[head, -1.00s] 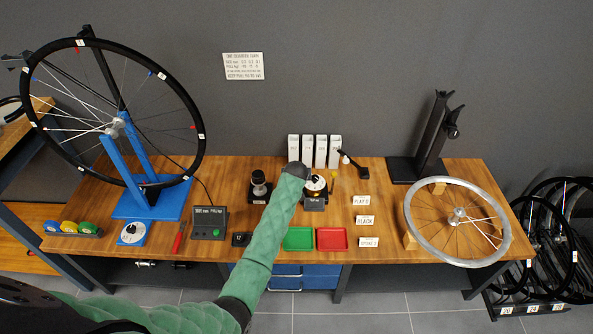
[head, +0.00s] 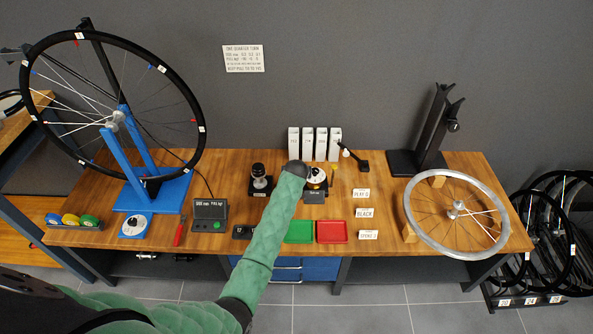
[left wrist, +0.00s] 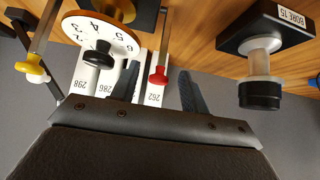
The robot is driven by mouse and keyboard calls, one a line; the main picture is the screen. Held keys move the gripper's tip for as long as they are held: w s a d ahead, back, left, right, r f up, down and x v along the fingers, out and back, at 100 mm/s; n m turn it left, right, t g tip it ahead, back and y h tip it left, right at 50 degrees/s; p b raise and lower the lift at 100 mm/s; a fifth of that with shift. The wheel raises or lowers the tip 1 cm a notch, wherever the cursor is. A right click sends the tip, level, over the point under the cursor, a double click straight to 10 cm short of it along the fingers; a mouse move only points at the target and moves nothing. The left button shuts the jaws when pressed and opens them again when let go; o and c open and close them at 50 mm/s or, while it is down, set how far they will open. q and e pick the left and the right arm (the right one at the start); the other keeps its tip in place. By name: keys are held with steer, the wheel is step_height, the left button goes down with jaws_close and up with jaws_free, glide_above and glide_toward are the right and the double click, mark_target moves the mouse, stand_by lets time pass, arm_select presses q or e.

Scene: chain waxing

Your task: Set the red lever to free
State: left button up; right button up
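The red lever (left wrist: 158,75) is a metal rod with a red knob, beside a numbered dial (left wrist: 100,35) with a black knob in the left wrist view. In the head view the dial device (head: 316,182) stands mid-table, and the red lever is hidden by my arm. My left gripper (left wrist: 158,71) is open, with its two dark fingers on either side of the red knob. I cannot tell whether they touch it. It also shows in the head view (head: 295,169), fingers not visible. My right gripper is not in view.
A yellow-knobbed lever (left wrist: 32,68) is on the dial's other side. A black device labelled BORE 15 (left wrist: 262,45) stands to the right in the wrist view. White boxes (head: 321,141) stand behind. Green (head: 299,232) and red (head: 331,232) trays lie in front.

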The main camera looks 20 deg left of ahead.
arm_select(q)
steer(key=shift+r, duration=0.2)
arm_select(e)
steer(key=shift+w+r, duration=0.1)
arm_select(q)
steer(key=b+v, duration=0.2)
steer(key=v, duration=0.5)
steer(key=shift+s+r, duration=0.25)
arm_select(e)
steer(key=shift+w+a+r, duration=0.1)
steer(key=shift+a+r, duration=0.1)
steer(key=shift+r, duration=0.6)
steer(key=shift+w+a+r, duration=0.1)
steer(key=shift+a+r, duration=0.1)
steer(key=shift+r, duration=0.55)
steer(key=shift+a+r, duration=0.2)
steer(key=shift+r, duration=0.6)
